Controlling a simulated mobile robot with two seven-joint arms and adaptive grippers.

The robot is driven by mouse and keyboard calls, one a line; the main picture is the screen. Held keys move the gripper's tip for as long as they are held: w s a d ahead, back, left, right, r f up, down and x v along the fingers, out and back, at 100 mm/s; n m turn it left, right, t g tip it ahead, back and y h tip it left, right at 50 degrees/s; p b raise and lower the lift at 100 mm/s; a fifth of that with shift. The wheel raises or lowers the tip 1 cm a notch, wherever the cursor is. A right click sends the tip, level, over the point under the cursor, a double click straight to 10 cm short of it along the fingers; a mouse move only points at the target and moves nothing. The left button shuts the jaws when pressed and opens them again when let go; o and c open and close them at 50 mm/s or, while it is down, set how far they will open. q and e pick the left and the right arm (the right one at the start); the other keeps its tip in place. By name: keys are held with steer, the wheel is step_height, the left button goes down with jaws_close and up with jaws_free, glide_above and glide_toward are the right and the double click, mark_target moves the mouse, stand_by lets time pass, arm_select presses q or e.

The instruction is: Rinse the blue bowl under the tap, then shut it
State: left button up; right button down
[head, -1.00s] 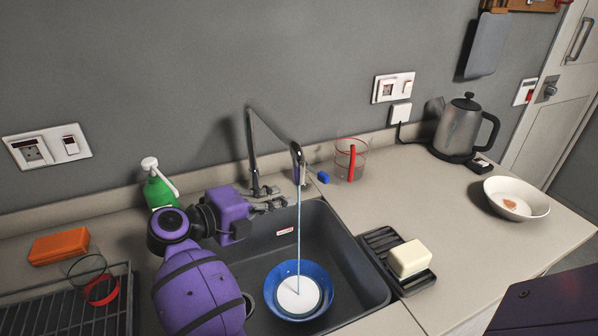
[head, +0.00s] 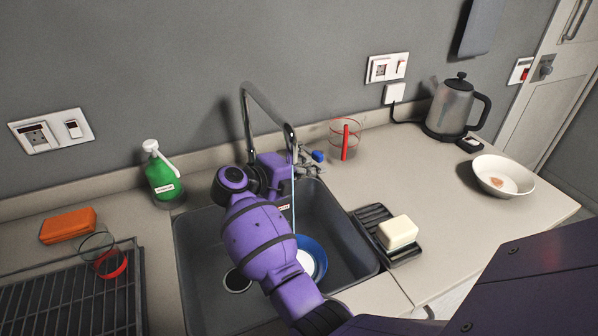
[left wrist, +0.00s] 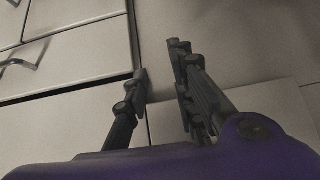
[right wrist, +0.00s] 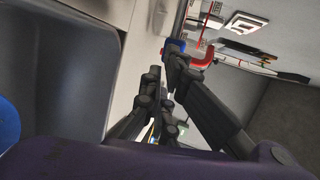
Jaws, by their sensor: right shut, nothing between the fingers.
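The blue bowl (head: 321,264) sits in the sink under the tap (head: 247,120); its inside shows white. A thin water stream (head: 293,205) falls from the spout towards it. My right arm hides the bowl's left side. A blue edge shows at the left of the right wrist view (right wrist: 8,125). My right gripper (head: 308,163) is shut and empty behind the stream, close to the tap base; whether it touches the tap is unclear. Its fingers show in the right wrist view (right wrist: 165,92). My left gripper (left wrist: 160,75) is open and empty, over pale cabinet fronts, outside the head view.
A small blue object (head: 318,156) and a clear cup with a red handle (head: 345,140) stand just right of my right gripper. A green bottle (head: 162,178) is left of the sink. Soap (head: 397,232), a white bowl (head: 503,176) and a kettle (head: 450,108) are on the right.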

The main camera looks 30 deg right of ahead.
arm_select(q)
steer(key=shift+s+f, duration=0.15)
steer(key=shift+s, duration=0.2)
arm_select(e)
steer(key=shift+d, duration=0.3)
arm_select(q)
steer(key=shift+w+r, duration=0.2)
steer(key=shift+r, duration=0.05)
arm_select(e)
steer(key=shift+x, duration=1)
arm_select(q)
steer(key=shift+s, duration=0.1)
arm_select(e)
steer(key=shift+s+r, duration=0.15)
steer(key=shift+r, duration=0.1)
